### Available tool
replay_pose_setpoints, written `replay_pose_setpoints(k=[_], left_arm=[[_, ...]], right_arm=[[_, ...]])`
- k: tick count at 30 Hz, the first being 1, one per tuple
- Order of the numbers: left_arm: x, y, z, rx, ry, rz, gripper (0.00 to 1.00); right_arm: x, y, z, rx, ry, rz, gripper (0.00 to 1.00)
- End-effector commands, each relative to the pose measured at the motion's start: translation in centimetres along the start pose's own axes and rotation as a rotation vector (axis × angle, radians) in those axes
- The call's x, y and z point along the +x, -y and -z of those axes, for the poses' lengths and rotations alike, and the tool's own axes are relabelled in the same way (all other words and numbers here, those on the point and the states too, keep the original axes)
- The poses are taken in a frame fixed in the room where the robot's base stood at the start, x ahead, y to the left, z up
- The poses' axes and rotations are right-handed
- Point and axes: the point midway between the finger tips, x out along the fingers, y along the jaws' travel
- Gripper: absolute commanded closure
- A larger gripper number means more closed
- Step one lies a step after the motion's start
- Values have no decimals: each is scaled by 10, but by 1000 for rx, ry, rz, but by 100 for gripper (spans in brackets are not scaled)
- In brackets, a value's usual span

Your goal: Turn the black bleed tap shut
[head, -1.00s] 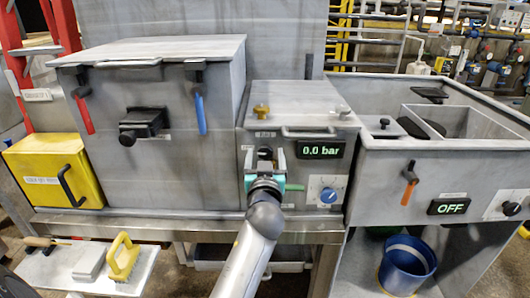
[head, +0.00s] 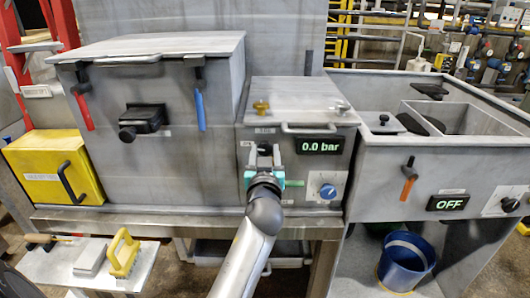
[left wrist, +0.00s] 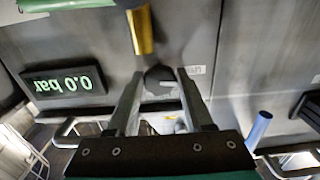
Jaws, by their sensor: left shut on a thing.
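The black bleed tap (left wrist: 160,78) is on the grey front panel of the middle unit. In the left wrist view, which is upside down, its dark knob sits between my two fingertips. My left gripper (left wrist: 158,88) is shut on it, one finger on each side. In the head view my left gripper (head: 265,154) covers most of the tap. A brass tube (left wrist: 143,30) is close to the tap in the wrist view. My right gripper is in neither view.
A display (head: 320,146) reading 0.0 bar is right of the gripper. A green handle (head: 294,183) and a blue knob (head: 328,191) are close by, lower right. A blue-handled latch (head: 200,108) hangs to the left. A bar handle (head: 308,128) is above.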

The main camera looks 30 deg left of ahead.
Motion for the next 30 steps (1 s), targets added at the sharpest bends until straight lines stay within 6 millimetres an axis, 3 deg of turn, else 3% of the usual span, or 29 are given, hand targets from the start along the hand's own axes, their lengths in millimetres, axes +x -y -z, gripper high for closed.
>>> replay_pose_setpoints(k=[11, 30], left_arm=[[0, 0, 2, 83, -2, 0, 100], [0, 1, 4, 644, -4, 0, 100]], right_arm=[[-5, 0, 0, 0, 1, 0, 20], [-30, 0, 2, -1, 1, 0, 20]])
